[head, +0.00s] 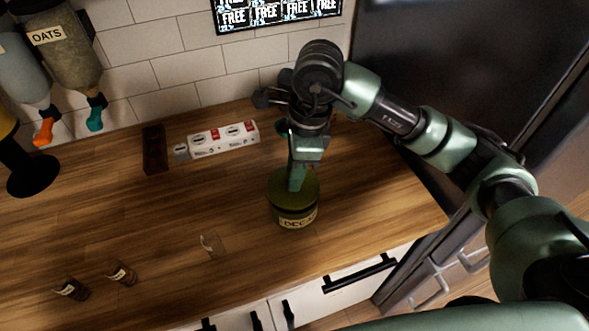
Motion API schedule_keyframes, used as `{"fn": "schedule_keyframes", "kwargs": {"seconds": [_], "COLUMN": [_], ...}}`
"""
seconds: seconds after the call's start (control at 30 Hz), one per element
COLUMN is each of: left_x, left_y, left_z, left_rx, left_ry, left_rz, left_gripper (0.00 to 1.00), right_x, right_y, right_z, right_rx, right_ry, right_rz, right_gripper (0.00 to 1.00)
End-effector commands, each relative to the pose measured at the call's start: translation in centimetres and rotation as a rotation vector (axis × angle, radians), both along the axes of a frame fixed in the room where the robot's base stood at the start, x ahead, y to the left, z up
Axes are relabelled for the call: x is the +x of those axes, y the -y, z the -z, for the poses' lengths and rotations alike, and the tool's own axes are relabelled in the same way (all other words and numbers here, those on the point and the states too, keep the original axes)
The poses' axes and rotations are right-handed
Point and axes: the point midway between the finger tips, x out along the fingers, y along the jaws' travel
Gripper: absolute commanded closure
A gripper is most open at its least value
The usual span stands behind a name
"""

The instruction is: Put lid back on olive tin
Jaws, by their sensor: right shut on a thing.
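The olive tin (295,219), with a pale label reading something like "DECAF", stands upright on the wooden counter near its front edge. Its round olive lid (280,187) is at the top of the tin, level as far as I can see. I cannot tell whether the lid is fully seated or a little above the rim. My right gripper (297,181) points down over the tin and is shut on the lid, probably by a knob that the fingers hide. My left gripper is not in view.
A white box with red marks (224,139) and a dark tray (154,149) lie near the tiled wall. Two small jars (121,273) (72,289) and a clear piece (213,245) are at front left. Dispensers (62,52) hang at the back left. Counter left of the tin is mostly clear.

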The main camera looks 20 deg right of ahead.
Motion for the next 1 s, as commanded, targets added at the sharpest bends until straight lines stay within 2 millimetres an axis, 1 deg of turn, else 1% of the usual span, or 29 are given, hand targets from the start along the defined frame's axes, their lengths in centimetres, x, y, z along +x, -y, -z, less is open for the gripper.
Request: {"fn": "schedule_keyframes", "kwargs": {"seconds": [0.47,0.8,1.0], "left_x": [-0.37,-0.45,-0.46], "left_y": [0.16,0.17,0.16], "left_z": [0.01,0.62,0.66], "left_rx": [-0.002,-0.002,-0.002], "left_ry": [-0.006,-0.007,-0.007], "left_rz": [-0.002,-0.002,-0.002], "left_gripper": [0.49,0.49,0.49], "right_x": [0.01,-0.01,-0.03], "right_y": [0.02,0.07,0.07], "right_z": [-0.06,0.02,-0.09], "right_rx": [0.000,-0.001,0.000], "right_ry": [0.000,0.001,0.000], "right_rz": [0.000,0.001,0.000], "right_gripper": [1.00,1.00,1.00]}}
